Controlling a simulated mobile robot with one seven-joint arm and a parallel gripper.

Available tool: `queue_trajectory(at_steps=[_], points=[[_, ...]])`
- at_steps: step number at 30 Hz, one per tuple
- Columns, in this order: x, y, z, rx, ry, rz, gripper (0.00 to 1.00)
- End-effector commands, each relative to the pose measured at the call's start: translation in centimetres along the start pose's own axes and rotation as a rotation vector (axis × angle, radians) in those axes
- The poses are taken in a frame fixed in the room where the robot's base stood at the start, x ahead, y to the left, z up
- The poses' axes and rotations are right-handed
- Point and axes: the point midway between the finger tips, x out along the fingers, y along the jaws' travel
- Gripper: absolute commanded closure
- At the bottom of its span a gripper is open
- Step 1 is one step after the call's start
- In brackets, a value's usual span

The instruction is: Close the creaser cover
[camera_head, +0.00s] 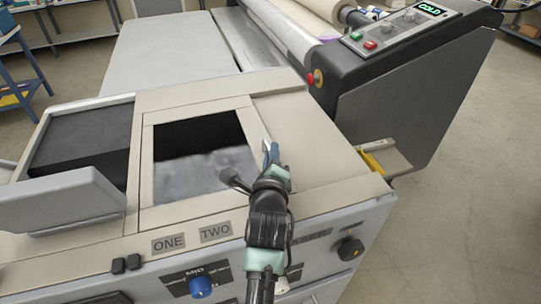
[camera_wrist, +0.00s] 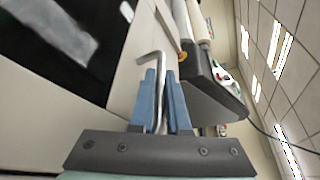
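The creaser is the beige machine in front, with labels ONE and TWO (camera_head: 192,238) on its edge. A framed rectangular window or opening (camera_head: 190,170) in its top shows a dark band and a blurred grey area. A flat pale panel (camera_head: 300,125) lies to its right; I cannot tell for sure which part is the cover. My gripper (camera_head: 270,152) is over the boundary between them. In the wrist view, its blue fingers (camera_wrist: 161,85) are close together on either side of a bent metal handle (camera_wrist: 152,58). What the handle attaches to is hidden.
A dark recessed bay (camera_head: 85,145) and a raised grey flap (camera_head: 65,200) are at the left. The laminator (camera_head: 400,85), with rollers and a COLD display, stands behind at the right. A yellow item (camera_head: 372,163) sits in a side tray. Floor is clear at the right.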

Motion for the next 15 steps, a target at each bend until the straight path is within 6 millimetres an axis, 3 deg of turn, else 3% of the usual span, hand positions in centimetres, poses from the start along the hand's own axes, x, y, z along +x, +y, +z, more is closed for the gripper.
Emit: queue_trajectory(at_steps=[12,13,15], points=[[-0.03,0.40,0.32,0.001,-0.006,0.009,1.00],[-0.02,0.41,0.33,0.001,-0.006,0.009,0.83],[-0.03,0.40,0.33,0.001,-0.006,0.008,0.71]])
